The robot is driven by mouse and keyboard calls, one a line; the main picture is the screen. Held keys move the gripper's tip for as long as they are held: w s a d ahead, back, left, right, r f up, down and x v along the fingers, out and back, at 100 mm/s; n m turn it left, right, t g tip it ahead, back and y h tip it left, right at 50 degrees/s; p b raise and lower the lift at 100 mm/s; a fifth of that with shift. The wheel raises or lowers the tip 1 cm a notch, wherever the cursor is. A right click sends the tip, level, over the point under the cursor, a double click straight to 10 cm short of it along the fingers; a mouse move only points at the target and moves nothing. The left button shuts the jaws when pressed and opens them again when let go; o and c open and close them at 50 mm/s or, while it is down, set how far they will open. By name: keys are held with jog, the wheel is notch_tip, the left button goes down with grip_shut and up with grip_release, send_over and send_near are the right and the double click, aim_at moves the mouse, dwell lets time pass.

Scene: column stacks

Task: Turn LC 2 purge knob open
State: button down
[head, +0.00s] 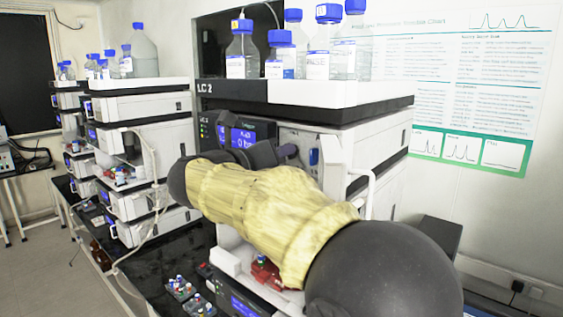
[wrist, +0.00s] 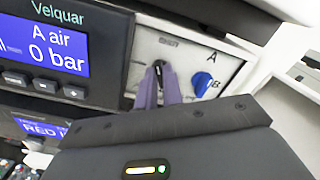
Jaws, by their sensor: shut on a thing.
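The LC 2 stack (head: 231,91) stands in the middle of the head view, its pump display (wrist: 55,45) reading "A air 0 bar" in the wrist view. The dark purge knob (wrist: 158,65) is on the pale panel right of the display. My gripper (wrist: 160,82) has its two purple fingers shut on this knob, their tips reaching its sides. In the head view my gripper (head: 288,151) is against the panel, and the knob is hidden there. How far the knob is turned cannot be told.
A white handle-like tube (head: 371,190) rises right of the panel. Bottles (head: 242,52) stand in the tray on top.

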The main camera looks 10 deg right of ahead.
jog(key=n, duration=1)
jog(key=shift+a+f+n, duration=0.1)
jog(key=shift+n, duration=0.3)
jog(key=c, duration=1.5)
grip_release()
jog(key=shift+w, duration=0.1)
jog(key=shift+c, duration=0.2)
jog(key=b+v, duration=0.5)
jog(key=v, duration=1.2)
jog(key=shift+a+b, duration=0.15)
jog(key=shift+b, duration=0.15)
